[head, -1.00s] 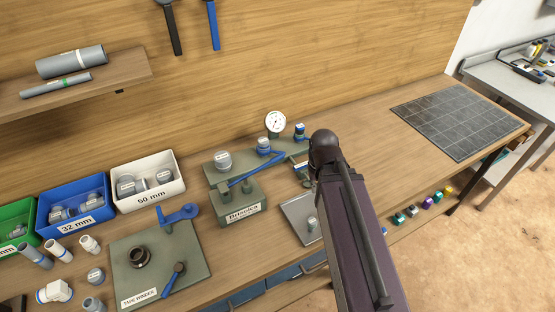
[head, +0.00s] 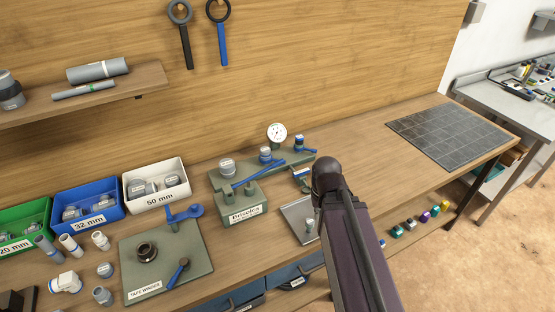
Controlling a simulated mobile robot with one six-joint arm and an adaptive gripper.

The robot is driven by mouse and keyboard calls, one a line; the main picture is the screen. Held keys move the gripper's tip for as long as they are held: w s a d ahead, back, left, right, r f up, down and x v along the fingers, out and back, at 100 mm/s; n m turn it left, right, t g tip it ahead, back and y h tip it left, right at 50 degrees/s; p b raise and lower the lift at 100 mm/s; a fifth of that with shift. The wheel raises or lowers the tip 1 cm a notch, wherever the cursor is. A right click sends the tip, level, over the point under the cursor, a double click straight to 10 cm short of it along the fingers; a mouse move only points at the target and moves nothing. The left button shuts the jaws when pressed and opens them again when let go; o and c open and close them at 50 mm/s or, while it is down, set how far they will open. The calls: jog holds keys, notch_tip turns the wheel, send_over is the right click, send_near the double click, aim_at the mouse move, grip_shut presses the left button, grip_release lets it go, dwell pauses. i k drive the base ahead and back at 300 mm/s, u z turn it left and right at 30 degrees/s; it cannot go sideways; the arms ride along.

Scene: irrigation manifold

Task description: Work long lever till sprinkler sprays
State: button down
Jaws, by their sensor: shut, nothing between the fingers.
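The long blue lever (head: 262,172) slants up to the right above a green block (head: 244,206) with a white label. Behind it a green manifold base (head: 217,179) carries a grey-capped fitting (head: 227,168), blue-and-grey valve fittings (head: 265,154) and a white round gauge (head: 277,133). A shorter blue lever (head: 307,151) shows at the right end. I cannot tell which part is the sprinkler, and no spray shows. My arm rises in front, to the right of the manifold. My gripper is not visible.
A grey tray (head: 298,209) with a small fitting lies beside my arm. A tape winder board (head: 195,266) with a blue crank is at front left, near loose pipe fittings. Bins (head: 158,202) stand at left. The bench around the dark grid mat (head: 446,137) is clear.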

aim_at(279, 162)
jog(key=z, duration=0.15)
jog(key=k, duration=1.35)
jog(key=u, duration=0.25)
jog(key=i, duration=1)
jog(key=u, duration=0.05)
